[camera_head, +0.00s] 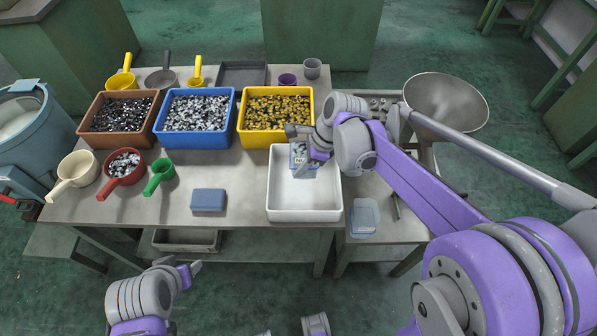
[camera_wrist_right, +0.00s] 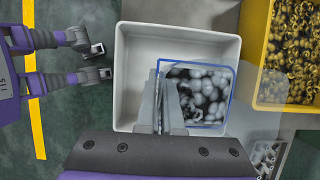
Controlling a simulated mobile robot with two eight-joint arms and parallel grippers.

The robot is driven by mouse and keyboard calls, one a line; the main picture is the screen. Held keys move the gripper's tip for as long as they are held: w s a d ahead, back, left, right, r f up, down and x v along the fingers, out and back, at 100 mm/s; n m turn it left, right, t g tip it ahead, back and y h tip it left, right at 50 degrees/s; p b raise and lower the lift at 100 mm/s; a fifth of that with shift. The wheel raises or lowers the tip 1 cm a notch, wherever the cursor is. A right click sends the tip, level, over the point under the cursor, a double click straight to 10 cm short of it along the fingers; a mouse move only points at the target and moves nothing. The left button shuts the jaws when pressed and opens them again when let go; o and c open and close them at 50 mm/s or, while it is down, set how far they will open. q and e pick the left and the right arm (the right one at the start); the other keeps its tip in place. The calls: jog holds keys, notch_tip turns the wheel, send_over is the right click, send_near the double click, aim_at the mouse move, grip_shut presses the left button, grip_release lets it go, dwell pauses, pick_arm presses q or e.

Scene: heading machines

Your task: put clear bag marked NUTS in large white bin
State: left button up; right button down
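The clear bag (camera_head: 299,158) with a blue edge and small metal pieces inside hangs from my right gripper (camera_head: 300,140); its label is too small to read for sure. In the right wrist view the bag (camera_wrist_right: 207,92) is beside the closed fingers (camera_wrist_right: 166,100), over the large white bin (camera_wrist_right: 132,60). In the head view the white bin (camera_head: 304,213) stands at the table's front right, with the bag above its back part. My left gripper (camera_head: 191,271) is low in front of the table, empty, its fingers apart in the wrist view (camera_wrist_right: 100,61).
Brown (camera_head: 92,138), blue (camera_head: 170,141) and yellow (camera_head: 249,138) bins of parts stand behind the white bin. Scoops (camera_head: 161,174) and a blue-grey box (camera_head: 208,200) lie left of it. A clear container (camera_head: 364,218) is close on its right.

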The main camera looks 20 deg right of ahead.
pick_arm(q)
jog(key=shift+s+f+b, duration=0.35)
jog(key=shift+f, duration=0.1)
pick_arm(e)
jog(key=shift+s+f, duration=0.2)
jog(key=shift+f, duration=4.55)
pick_arm(q)
jog(key=shift+f, duration=0.1)
pick_arm(e)
jog(key=shift+f, duration=0.1)
jog(key=c, duration=1.5)
grip_release()
jog(key=shift+f, duration=0.1)
jog(key=o, duration=0.4)
